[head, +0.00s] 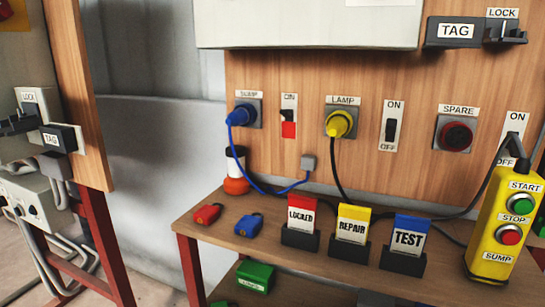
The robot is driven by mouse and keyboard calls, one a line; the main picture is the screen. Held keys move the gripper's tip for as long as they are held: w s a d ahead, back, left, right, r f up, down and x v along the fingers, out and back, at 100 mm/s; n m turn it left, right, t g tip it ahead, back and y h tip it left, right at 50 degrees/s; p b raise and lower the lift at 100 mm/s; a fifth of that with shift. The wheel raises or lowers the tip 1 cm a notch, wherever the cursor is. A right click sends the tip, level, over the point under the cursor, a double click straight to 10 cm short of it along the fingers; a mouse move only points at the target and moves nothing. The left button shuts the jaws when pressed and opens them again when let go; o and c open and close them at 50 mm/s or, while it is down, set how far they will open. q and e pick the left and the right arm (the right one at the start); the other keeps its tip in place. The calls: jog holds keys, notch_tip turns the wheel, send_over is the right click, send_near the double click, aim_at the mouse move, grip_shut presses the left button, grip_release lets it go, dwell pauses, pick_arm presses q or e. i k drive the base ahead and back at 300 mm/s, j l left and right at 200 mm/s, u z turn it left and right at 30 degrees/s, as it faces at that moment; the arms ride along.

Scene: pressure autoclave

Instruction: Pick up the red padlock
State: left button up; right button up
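The red padlock (207,214) lies on the wooden shelf (212,242), near its left end. A blue padlock (249,225) lies just to its right, apart from it. Nothing covers the red padlock from this angle. Neither of my grippers shows in the head view.
Behind the padlocks stands an orange-and-white container (236,172) with a dark top. To the right stand LOCKED (301,215), REPAIR (352,225) and TEST (409,238) cards in holders, and a yellow control box (508,228). A blue cable (270,190) hangs behind the padlocks.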

aim_at(206, 216)
jog(key=i+j, duration=0.15)
jog(key=j, duration=0.15)
jog(key=i+j+z, duration=0.1)
jog(key=j, duration=0.2)
jog(key=i+j, duration=0.15)
jog(key=j, duration=0.15)
jog(key=i+j, duration=0.1)
jog(key=j, duration=0.2)
jog(key=z, duration=0.05)
